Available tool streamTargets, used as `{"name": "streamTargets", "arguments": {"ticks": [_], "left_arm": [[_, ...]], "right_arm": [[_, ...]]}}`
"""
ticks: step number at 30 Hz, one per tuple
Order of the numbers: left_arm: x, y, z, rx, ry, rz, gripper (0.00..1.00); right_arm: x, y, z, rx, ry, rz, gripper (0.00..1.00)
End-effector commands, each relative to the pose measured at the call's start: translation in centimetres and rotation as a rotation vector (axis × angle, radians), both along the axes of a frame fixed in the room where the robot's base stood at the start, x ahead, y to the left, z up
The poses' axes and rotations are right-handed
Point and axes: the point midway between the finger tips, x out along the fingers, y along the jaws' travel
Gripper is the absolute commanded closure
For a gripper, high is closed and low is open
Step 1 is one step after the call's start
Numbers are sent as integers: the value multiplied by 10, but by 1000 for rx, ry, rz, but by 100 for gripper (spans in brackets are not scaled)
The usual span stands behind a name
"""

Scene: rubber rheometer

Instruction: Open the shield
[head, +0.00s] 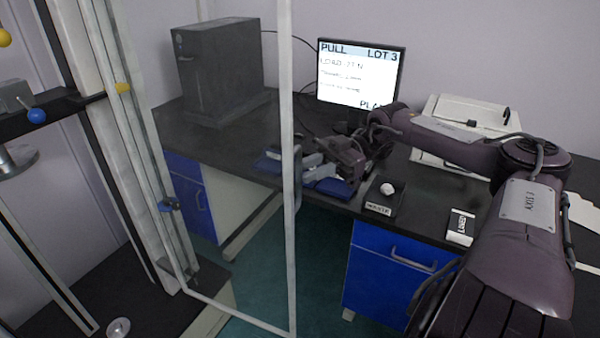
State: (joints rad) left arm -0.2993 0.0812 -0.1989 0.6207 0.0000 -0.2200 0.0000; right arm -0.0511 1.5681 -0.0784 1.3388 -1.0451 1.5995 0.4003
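The shield is a clear panel in a pale frame (289,250). It extends rightward from the upright of the machine (140,150) at the left, and the desk shows through it. I cannot tell its exact angle to the machine. My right gripper (308,166) reaches in from the right, its grey fingers pointing left, close to the frame's free edge. A small dark grey handle (298,178) is on that edge, beside the fingertips. I cannot tell whether the fingers touch it or how wide they stand. My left gripper is out of view.
Behind the shield is a black desk with a computer tower (218,70) and a monitor (360,75). Green floor (315,270) is clear below.

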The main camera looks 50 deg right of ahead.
Motion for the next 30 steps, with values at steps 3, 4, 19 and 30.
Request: {"name": "streamTargets", "arguments": {"ticks": [3, 4, 19, 30], "left_arm": [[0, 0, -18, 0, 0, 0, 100], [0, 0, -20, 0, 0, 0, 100], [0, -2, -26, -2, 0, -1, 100], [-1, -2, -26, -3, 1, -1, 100]], "right_arm": [[-4, -22, -7, -6, 4, -3, 74], [-5, -27, -6, -7, 5, -2, 74], [-11, -50, -1, 0, 3, 0, 74], [-11, -50, -1, 0, 3, 0, 74]]}}
